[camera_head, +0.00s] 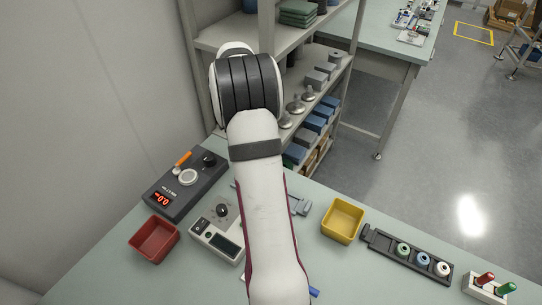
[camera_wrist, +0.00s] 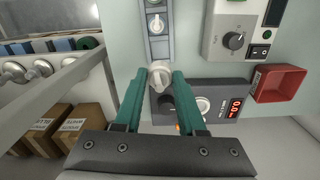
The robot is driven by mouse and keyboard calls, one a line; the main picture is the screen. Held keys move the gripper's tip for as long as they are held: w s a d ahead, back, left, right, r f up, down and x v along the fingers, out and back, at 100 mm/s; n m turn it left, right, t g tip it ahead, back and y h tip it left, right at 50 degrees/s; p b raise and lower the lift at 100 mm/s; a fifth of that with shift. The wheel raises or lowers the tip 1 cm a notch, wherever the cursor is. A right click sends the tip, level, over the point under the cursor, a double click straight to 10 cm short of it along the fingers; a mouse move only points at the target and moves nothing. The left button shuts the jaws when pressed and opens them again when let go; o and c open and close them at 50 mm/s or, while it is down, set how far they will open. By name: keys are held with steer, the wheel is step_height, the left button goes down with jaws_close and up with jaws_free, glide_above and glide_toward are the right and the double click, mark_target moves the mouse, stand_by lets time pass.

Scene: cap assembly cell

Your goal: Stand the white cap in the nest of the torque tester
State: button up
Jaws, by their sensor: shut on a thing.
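The white cap (camera_wrist: 158,72) is between the tips of my green-fingered gripper (camera_wrist: 159,76), which is shut on it, in the wrist view. A dark box with a red display, which I take as the torque tester (camera_head: 160,207), stands at the table's left. It also shows beyond my right finger in the wrist view (camera_wrist: 225,121). It carries a pale disc (camera_head: 188,177) and a black round part (camera_head: 208,158); I cannot tell which is the nest. In the wrist view the cap appears just above the black part, and their gap is unclear. My arm hides the gripper in the head view.
A red bin (camera_head: 154,239) and a grey instrument with a knob (camera_head: 217,240) stand near the dark box. An orange-handled item (camera_head: 183,158) is at its back edge. A grey rail (camera_wrist: 158,47) lies beyond the cap. A yellow bin (camera_head: 343,221) stands right of my arm.

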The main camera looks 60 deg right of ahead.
steer(key=w+a+n, duration=0.2)
steer(key=w+a, duration=0.7)
steer(key=w, duration=0.4)
steer(key=shift+w+a+f, duration=0.1)
steer(key=shift+w+f, duration=0.05)
steer(key=shift+f, duration=2.95)
steer(key=shift+f, duration=0.25)
steer(key=shift+f, duration=0.35)
steer(key=shift+f, duration=0.1)
steer(key=o, duration=0.9)
